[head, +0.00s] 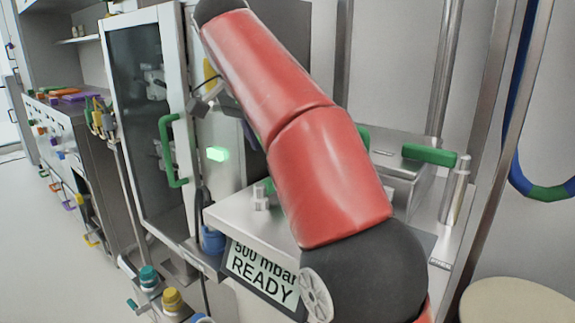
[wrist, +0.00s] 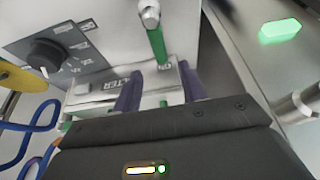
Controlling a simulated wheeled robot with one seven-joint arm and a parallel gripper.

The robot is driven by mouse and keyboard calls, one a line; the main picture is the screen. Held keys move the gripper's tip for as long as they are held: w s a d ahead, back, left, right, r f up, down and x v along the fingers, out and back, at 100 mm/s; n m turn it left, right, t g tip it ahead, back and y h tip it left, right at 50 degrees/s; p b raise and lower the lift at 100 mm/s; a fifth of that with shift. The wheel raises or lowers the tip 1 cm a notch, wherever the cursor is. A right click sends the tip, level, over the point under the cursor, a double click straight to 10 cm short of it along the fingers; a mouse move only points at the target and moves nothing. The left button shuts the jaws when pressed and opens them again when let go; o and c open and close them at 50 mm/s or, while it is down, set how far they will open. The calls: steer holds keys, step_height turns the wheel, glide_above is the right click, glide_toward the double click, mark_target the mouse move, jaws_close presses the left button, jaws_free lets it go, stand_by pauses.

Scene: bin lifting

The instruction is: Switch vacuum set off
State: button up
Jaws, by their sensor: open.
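In the head view a display (head: 262,275) reads "500 mbar READY" on the front of a grey bench unit (head: 235,215), which my red arm partly hides. A green light (head: 217,154) glows on the upright panel behind it; a lit green rectangle (wrist: 280,30) also shows in the wrist view. The wrist view shows a dark panel with a black knob (wrist: 44,55) at the left. My gripper (wrist: 160,83) is open, its two dark fingers apart in front of a metal part with lettering and a green piece. I cannot tell whether they touch it.
A glass-door cabinet (head: 145,120) with a green handle (head: 172,150) stands at left. A green lever (head: 430,155) is at right. Blue hoses (wrist: 30,130) curve at the wrist view's left. Bottles with teal (head: 148,277) and yellow (head: 171,299) caps stand low. Open floor lies far left.

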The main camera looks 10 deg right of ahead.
mark_target(273, 189)
steer(key=b+x, duration=0.3)
steer(key=x, duration=0.4)
steer(key=shift+f, duration=0.2)
jaws_close()
